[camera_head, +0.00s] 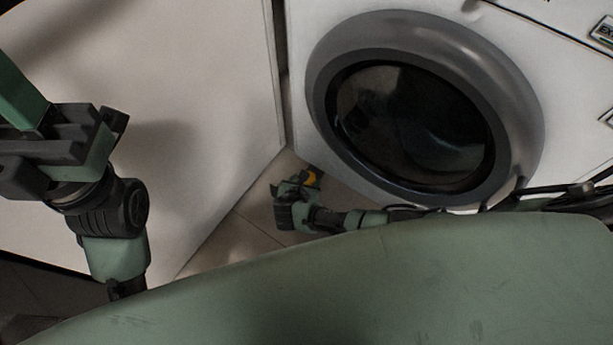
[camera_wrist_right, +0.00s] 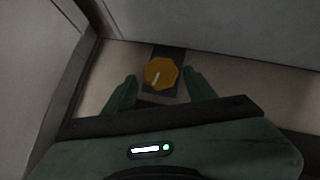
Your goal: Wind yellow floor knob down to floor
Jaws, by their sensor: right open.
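The yellow floor knob (camera_wrist_right: 161,73) is a small faceted knob with a white pointer line, on a dark plate (camera_wrist_right: 167,53) in the right wrist view. In the head view only a small yellow part of the knob (camera_head: 311,179) shows by my right gripper (camera_head: 308,178), low at the washing machine's bottom left corner. In the right wrist view my right gripper (camera_wrist_right: 160,88) is open, with one finger on each side of the knob and a visible gap to each. My left gripper (camera_head: 45,125) is at the far left; its fingertips are not clearly visible.
A white washing machine (camera_head: 300,70) with a round grey-rimmed door (camera_head: 325,60) stands right of the knob. A white cabinet panel (camera_head: 200,60) stands to the left. A narrow wedge of tiled floor (camera_head: 240,230) lies between them.

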